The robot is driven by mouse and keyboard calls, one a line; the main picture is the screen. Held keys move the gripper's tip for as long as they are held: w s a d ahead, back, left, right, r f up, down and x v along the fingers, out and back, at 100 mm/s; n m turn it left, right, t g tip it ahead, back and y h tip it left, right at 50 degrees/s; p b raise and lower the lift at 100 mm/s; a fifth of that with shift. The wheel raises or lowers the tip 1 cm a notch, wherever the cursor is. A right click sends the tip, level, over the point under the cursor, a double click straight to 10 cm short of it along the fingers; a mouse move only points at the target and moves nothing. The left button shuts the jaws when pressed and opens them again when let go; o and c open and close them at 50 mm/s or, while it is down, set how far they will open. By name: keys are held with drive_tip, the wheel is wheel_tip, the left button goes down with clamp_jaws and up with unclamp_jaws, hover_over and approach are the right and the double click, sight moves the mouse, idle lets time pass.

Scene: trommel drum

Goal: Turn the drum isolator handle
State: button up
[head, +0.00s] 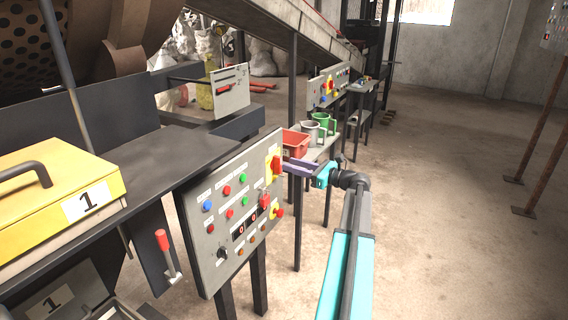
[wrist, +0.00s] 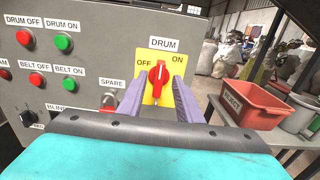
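The red drum isolator handle (wrist: 158,76) sits on a yellow plate marked OFF on the left and ON on the right, under a DRUM label. Its grip looks roughly upright, between the two marks. In the head view the handle (head: 276,165) is at the upper right of the grey control panel (head: 206,262). My gripper (wrist: 158,85) is open, with one purple finger on each side of the handle and yellow plate showing in between. In the head view my gripper (head: 285,168) reaches the panel from the right; whether the fingers touch the plate is unclear.
A second red switch on yellow (head: 277,212) and several buttons are on the same panel. A red bin (head: 295,144) stands on a shelf close behind my gripper. A yellow lidded box (head: 50,205) is at left.

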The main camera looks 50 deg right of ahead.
sight(280, 162)
drive_tip(key=shift+x, duration=2)
clamp_jaws()
drive_tip(key=shift+a, duration=0.15)
drive_tip(key=shift+f, duration=0.1)
